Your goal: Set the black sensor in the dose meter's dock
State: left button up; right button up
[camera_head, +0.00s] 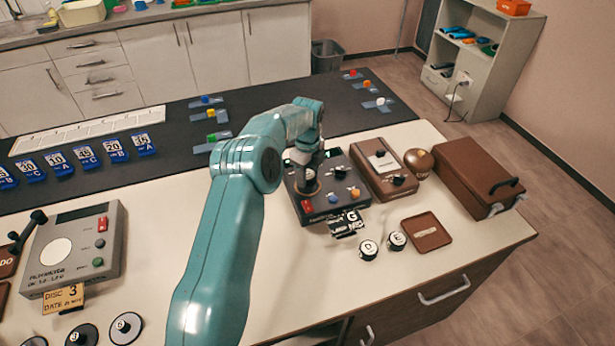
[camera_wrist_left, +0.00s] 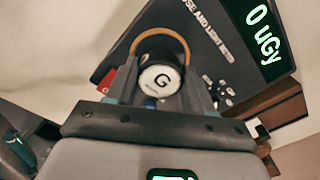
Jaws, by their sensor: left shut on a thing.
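The dose meter (camera_head: 345,196) is a dark box with a red switch, coloured knobs and a small display, at the centre right of the worktop. In the left wrist view its display (camera_wrist_left: 262,32) reads 0 uGy. My left gripper (camera_head: 307,172) points down over the meter's left part. It is shut on the black sensor (camera_wrist_left: 160,80), whose white top is marked G. The dock's orange-brown ring (camera_wrist_left: 152,36) curves around the sensor's far side. I cannot tell whether the sensor is fully seated.
Discs D (camera_head: 368,249) and E (camera_head: 397,240) and a brown tray (camera_head: 426,232) lie in front of the meter. A brown device (camera_head: 384,168) and brown case (camera_head: 478,178) stand right. A grey meter (camera_head: 75,250) stands left.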

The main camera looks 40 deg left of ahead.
pick_arm(q)
jog(key=shift+f, duration=0.95)
